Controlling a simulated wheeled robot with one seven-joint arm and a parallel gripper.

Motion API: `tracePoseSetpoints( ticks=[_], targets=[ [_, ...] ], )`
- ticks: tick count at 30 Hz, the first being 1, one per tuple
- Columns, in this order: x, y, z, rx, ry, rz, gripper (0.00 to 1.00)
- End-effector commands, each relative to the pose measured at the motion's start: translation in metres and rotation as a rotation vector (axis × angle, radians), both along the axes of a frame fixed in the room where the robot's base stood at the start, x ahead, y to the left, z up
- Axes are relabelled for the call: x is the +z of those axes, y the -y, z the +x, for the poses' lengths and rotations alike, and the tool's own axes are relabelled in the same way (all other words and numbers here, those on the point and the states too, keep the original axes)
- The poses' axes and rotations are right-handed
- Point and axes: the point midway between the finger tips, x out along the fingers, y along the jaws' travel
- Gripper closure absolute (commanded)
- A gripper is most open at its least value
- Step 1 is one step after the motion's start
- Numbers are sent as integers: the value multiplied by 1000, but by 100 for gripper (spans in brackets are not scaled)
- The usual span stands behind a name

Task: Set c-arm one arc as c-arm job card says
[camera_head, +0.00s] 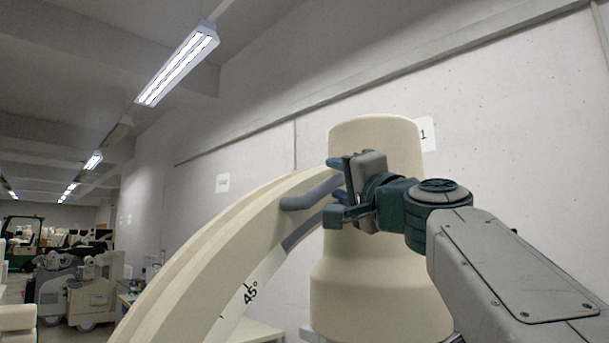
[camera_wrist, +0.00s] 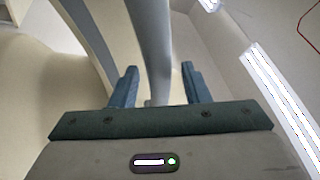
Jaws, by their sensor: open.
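The c-arm's cream arc (camera_head: 205,262) curves up from the lower left to a large cream cylindrical head (camera_head: 365,285). A "45°" mark (camera_head: 250,292) shows on the arc's pale scale. A grey-blue handle bar (camera_head: 312,193) stands off the arc near its upper end. My gripper (camera_head: 338,190) is open at that handle, in front of the cream head. In the wrist view the handle bar (camera_wrist: 153,50) runs between the two fingers (camera_wrist: 160,86), apparently without either finger closed on it. A sign ending in "1" (camera_head: 426,134) is partly hidden behind the head. No job card is readable.
A concrete wall (camera_head: 500,120) stands close behind, with a small white sign (camera_head: 223,183). Other cream and grey machines (camera_head: 85,290) and a green vehicle (camera_head: 22,240) stand far off at left. A pale flat surface (camera_head: 255,332) lies below the arc.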

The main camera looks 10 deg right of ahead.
Motion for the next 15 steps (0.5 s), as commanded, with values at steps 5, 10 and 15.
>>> tracePoseSetpoints(
  ticks=[5, 10, 15],
  targets=[
    [2, -2, 6, 0, 0, 0, 58],
    [2, -2, 7, 0, 0, 0, 58],
    [2, -2, 6, 0, 0, 0, 69]
  ],
)
